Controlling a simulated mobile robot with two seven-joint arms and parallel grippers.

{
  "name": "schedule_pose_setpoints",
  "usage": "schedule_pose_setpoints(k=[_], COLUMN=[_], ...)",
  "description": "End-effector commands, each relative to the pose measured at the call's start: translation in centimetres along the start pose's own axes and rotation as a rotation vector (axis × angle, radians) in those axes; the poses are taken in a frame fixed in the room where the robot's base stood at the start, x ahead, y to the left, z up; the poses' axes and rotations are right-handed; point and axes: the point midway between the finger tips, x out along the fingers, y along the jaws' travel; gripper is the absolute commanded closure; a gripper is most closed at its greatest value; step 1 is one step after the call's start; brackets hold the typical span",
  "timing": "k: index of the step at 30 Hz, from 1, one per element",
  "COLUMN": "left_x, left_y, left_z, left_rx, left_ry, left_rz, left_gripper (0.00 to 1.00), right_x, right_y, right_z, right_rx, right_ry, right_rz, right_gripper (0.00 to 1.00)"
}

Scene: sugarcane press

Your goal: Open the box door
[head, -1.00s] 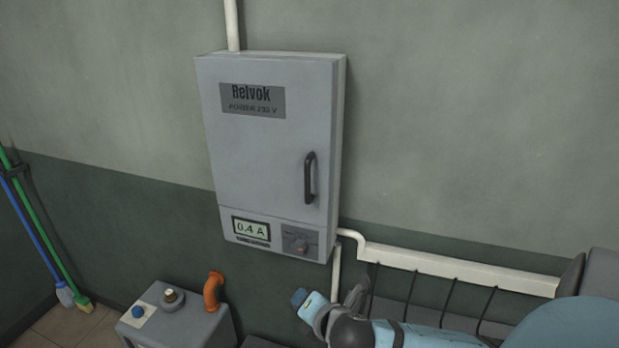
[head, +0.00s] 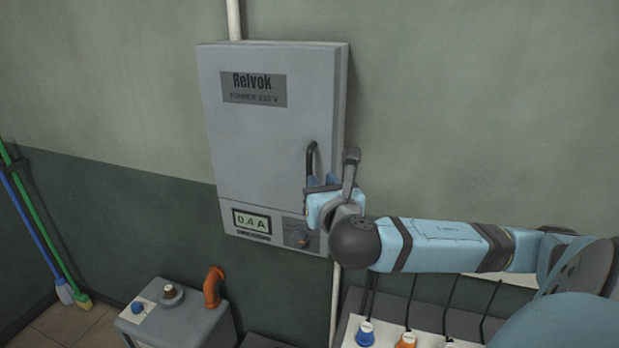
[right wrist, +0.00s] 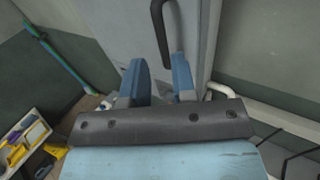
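The grey wall box (head: 225,220) has its door (head: 255,150) closed, with a "Relvok" label. The dark curved handle (head: 311,159) is on the door's right side; its lower part is hidden by my right gripper (head: 322,184). In the right wrist view, my right gripper (right wrist: 159,75) has its two blue fingers apart. The handle (right wrist: 159,30) appears ahead and between them, closer to the right finger. I cannot tell whether a finger touches it. My left gripper is not in view.
A grey machine with an orange pipe (head: 213,287) stands below left. A control panel with several plugs and cables (head: 400,325) is below my right arm. The wall left of the box is clear.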

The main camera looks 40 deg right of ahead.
Motion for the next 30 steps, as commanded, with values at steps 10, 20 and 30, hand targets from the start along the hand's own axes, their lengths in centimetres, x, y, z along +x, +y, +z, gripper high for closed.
schedule_pose_setpoints(k=[10,20,30], left_x=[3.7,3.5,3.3], left_y=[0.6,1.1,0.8], left_z=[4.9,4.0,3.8], left_rx=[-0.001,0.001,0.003], left_ry=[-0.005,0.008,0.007], left_rz=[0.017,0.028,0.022], left_gripper=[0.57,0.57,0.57], right_x=[1.1,6.1,9.4], right_y=[0.0,-0.1,0.0], right_z=[-0.7,0.3,0.1], right_rx=[0.002,0.0,-0.002], right_ry=[-0.003,0.002,0.001], right_rz=[0.004,0.005,0.009], right_gripper=[0.75,0.75,0.75])
